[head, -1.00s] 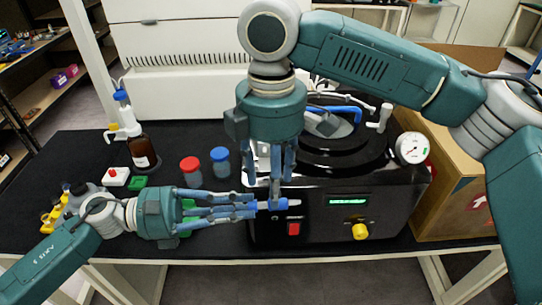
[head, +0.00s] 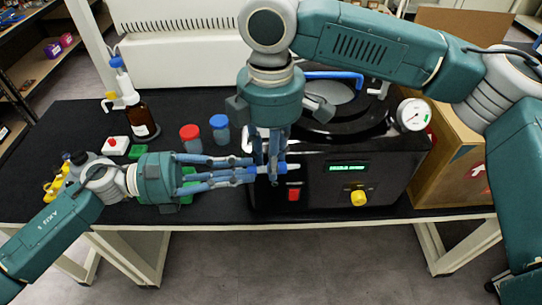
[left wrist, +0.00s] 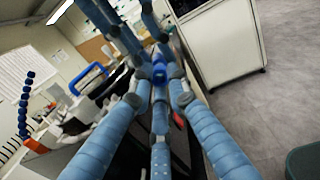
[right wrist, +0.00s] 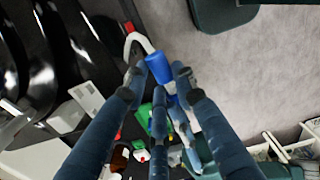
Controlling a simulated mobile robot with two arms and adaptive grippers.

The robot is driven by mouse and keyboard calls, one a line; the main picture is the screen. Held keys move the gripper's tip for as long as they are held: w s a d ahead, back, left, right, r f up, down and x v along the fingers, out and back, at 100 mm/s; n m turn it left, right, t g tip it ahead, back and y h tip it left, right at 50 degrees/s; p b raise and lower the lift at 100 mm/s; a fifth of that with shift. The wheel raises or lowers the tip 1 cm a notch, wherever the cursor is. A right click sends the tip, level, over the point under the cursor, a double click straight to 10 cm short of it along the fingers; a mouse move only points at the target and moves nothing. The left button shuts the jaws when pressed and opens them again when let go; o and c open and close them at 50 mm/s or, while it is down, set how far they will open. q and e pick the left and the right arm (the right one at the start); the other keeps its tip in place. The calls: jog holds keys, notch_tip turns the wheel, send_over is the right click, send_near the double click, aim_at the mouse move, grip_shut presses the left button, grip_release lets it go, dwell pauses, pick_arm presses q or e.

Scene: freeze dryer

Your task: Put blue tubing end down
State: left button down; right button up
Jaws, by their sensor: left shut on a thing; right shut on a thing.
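The blue tubing end (head: 281,168) is a short blue cylinder held in front of the freeze dryer's black face. My left gripper (head: 252,172) reaches it from the left and is shut on it. My right gripper (head: 271,176) points down from above and is shut on the same piece, so the fingers of both hands crowd together and partly hide it. In the right wrist view the blue tubing end (right wrist: 160,68) sits at the fingertips, with a white curved tube beside it. In the left wrist view the blue piece (left wrist: 158,73) shows between the fingers.
The freeze dryer (head: 400,180) stands behind the hands, with a gauge (head: 412,115) and a bent blue bar (head: 335,75) on top. A red-capped bottle (head: 190,140), a blue-capped bottle (head: 220,130) and a brown bottle (head: 141,122) stand left. A cardboard box (head: 450,170) is right.

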pick_arm(q)
jog(key=c, duration=1.6)
grip_release()
jog(key=shift+s+d, duration=0.1)
jog(key=shift+s, duration=0.1)
